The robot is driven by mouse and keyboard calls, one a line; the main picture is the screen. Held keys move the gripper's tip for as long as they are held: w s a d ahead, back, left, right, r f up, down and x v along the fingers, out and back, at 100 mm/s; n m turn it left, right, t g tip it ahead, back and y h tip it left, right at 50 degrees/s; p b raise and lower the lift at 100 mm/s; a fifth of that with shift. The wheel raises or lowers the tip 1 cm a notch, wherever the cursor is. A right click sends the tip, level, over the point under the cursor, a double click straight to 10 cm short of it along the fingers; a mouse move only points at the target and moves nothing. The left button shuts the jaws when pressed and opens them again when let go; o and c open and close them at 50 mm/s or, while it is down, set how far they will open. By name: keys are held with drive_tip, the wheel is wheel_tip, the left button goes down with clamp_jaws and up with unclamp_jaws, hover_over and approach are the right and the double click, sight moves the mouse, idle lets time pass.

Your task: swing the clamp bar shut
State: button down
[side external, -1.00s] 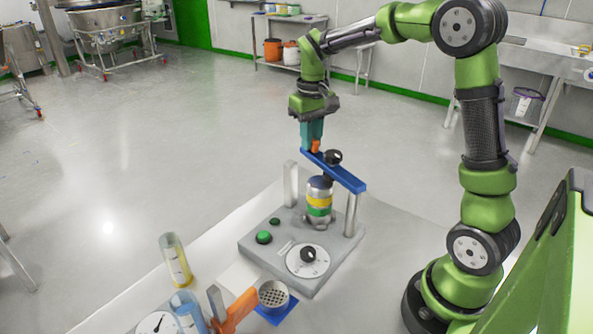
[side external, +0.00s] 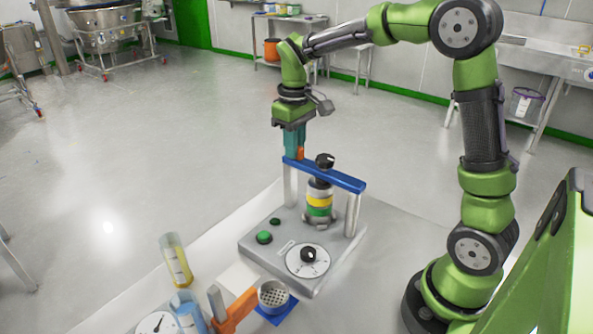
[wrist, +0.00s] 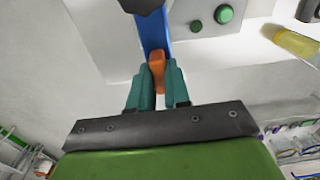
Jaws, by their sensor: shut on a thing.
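The blue clamp bar (side external: 335,177) spans the two silver posts of the grey machine base (side external: 330,262), above a yellow-banded cylinder (side external: 319,201). A black knob (side external: 325,160) sits on the bar. My gripper (side external: 294,152) is shut on the orange tab (side external: 300,154) at the bar's left end, close to the left post (side external: 291,185). In the wrist view, the teal fingers (wrist: 156,88) close on both sides of the orange tab (wrist: 157,70), with the blue bar (wrist: 153,35) running away beneath the knob. Whether the bar is fully seated on the left post cannot be told.
The base carries green buttons (side external: 264,237) and a dial (side external: 308,261). In front stand a yellow vial (side external: 176,260), a blue-tinted vial (side external: 187,312), an orange clamp part (side external: 236,311) and a perforated cup (side external: 273,296).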

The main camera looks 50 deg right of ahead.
drive_tip(key=shift+a+f, duration=0.2)
drive_tip(key=shift+f, duration=0.05)
drive_tip(key=c, duration=1.1)
unclamp_jaws()
drive_tip(key=shift+r, duration=0.1)
wheel_tip(320, 180, up, 17)
drive_tip(key=shift+f, duration=0.1)
drive_tip(key=shift+w+d, duration=0.1)
drive_tip(key=s+a+f+m+t, duration=0.1)
drive_tip(key=s+a+f+t, duration=0.1)
drive_tip(key=s, duration=0.3)
drive_tip(key=s+a+f+m+t+y, duration=0.1)
drive_tip(key=s+a+f+t, duration=0.1)
drive_tip(key=s+f, duration=0.3)
drive_tip(key=s+a+f+m+t+y, duration=0.1)
drive_tip(key=s+a+f+m+t, duration=0.1)
drive_tip(key=s, duration=0.5)
drive_tip(key=shift+s+a+f+t, duration=0.15)
drive_tip(key=shift+a+f+t, duration=0.45)
drive_tip(key=shift+a+f, duration=0.4)
